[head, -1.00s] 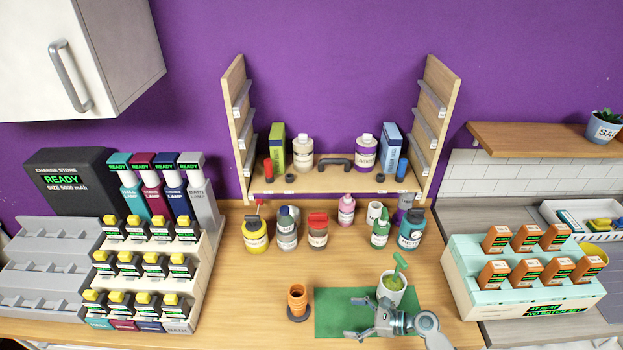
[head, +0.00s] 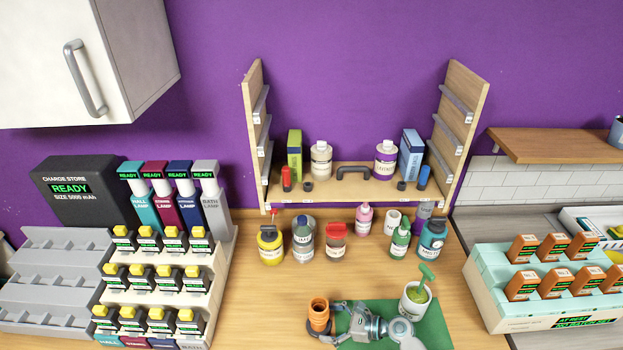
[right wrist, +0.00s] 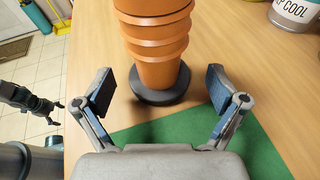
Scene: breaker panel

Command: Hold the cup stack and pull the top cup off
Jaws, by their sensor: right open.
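An orange cup stack (head: 318,312) stands upright on a dark round base (head: 312,330) near the table's front. In the right wrist view the cup stack (right wrist: 160,45) shows several stacked rims, and its top is cut off by the frame. My right gripper (head: 337,322) is just right of the stack. In the right wrist view my right gripper (right wrist: 161,90) is open and empty, with one finger pad to each side of the stack's lower part and a gap to each. My left gripper (right wrist: 32,102) shows small and dark at that view's left edge, off the table; its opening is unclear.
A green mat (head: 435,325) lies under my right arm. A white pot with a green scoop (head: 416,298) stands on it, close behind the arm. Several bottles and jars (head: 303,240) stand farther back. A battery rack (head: 150,290) is at left.

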